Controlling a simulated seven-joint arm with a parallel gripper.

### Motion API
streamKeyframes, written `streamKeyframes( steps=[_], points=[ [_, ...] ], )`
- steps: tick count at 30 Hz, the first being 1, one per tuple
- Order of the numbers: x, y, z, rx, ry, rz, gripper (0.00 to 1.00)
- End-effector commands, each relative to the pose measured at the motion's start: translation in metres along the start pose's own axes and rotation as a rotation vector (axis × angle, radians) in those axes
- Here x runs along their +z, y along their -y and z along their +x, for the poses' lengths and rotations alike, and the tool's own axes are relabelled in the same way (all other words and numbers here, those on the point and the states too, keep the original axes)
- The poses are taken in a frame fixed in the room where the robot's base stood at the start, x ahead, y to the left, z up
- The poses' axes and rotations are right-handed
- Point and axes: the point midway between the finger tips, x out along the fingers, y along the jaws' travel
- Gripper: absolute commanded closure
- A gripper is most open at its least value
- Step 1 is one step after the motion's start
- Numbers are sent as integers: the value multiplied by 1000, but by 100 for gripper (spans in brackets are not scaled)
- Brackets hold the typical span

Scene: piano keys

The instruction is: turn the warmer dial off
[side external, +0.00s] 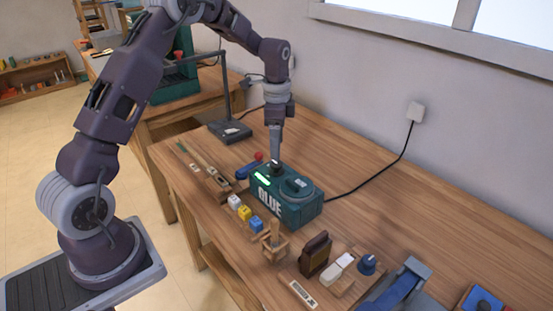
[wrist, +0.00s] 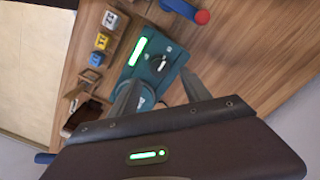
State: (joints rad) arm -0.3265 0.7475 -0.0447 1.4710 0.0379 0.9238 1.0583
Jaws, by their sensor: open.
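The glue warmer (side external: 302,213) is a dark green box marked GLUE on the workbench. It also shows in the wrist view (wrist: 168,48), with a lit green bar (wrist: 138,51) on its top. The warmer dial (wrist: 159,64) is a dark round knob with a white pointer mark. My gripper (side external: 275,157) points down just above the dial end of the warmer. In the wrist view my gripper (wrist: 160,78) is open, with a finger on either side near the dial. I cannot tell whether the fingers touch it. The gripper partly hides the warmer.
A round lid (side external: 297,187) sits on the warmer beside the dial. Colored blocks (side external: 244,212) and a wooden holder (side external: 274,243) stand in front. A lamp base (side external: 230,130) is behind.

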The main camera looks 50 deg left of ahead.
Motion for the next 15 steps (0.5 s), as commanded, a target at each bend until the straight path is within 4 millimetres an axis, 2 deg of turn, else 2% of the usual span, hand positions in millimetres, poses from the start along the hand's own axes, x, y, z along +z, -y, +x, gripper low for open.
streamKeyframes(
  steps=[3, 7, 10, 15],
  points=[
    [0, -2, 25, 5, 3, -1, 44],
    [0, -2, 46, 3, 2, -1, 44],
    [0, -1, 54, 1, 1, -1, 44],
    [0, -1, 56, 1, 0, -2, 44]
  ],
)
